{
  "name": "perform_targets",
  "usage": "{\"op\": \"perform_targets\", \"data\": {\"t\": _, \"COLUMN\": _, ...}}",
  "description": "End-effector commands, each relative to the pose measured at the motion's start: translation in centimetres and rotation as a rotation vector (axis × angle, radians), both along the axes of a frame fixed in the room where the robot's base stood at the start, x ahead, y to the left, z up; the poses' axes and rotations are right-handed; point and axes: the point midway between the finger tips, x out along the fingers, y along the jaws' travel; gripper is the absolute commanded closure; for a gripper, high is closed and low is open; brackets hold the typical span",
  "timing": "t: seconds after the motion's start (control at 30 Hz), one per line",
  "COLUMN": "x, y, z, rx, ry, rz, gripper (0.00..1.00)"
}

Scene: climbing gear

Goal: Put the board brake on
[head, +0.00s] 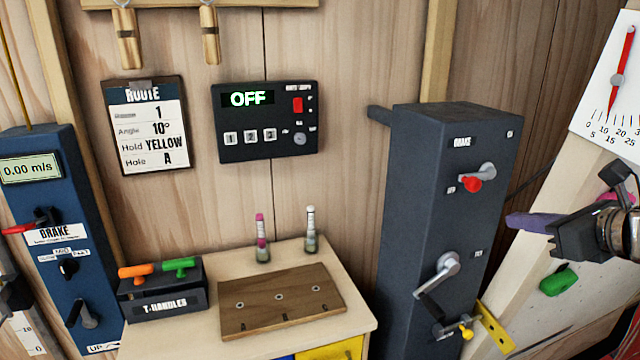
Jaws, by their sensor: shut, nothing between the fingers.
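The tall dark grey box (410,220) stands right of centre in the head view. Its upper front carries a brake lever (487,170) with a red knob (472,184). The lever slants down and left, its knob near the small OFF label (451,190); an ON label (509,134) is at the upper right. My gripper (556,240) is shut and empty, right of the box and lower than the lever, apart from it. It is in front of the tilted climbing board (600,285), beside a purple piece I cannot clearly identify.
A crank (437,284) and a yellow knob (465,332) are lower on the grey box. A yellow plate (494,327) juts out at its foot. Another box, blue (80,270) and labelled BRAKE, stands far left. A wooden block (280,300) and T-handles (160,270) occupy the bench.

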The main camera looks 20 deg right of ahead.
Motion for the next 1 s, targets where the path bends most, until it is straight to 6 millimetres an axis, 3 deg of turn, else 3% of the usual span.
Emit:
{"op": "perform_targets", "data": {"t": 0.37, "x": 1.8, "y": 0.1, "z": -0.9, "rx": 0.001, "ry": 0.002, "rz": 0.006, "gripper": 1.00}}
{"op": "perform_targets", "data": {"t": 0.97, "x": 9.4, "y": -0.1, "z": -4.4, "rx": 0.001, "ry": 0.002, "rz": 0.009, "gripper": 1.00}}
{"op": "perform_targets", "data": {"t": 1.0, "x": 9.4, "y": 0.0, "z": -3.5, "rx": -0.005, "ry": -0.001, "rz": 0.008, "gripper": 1.00}}
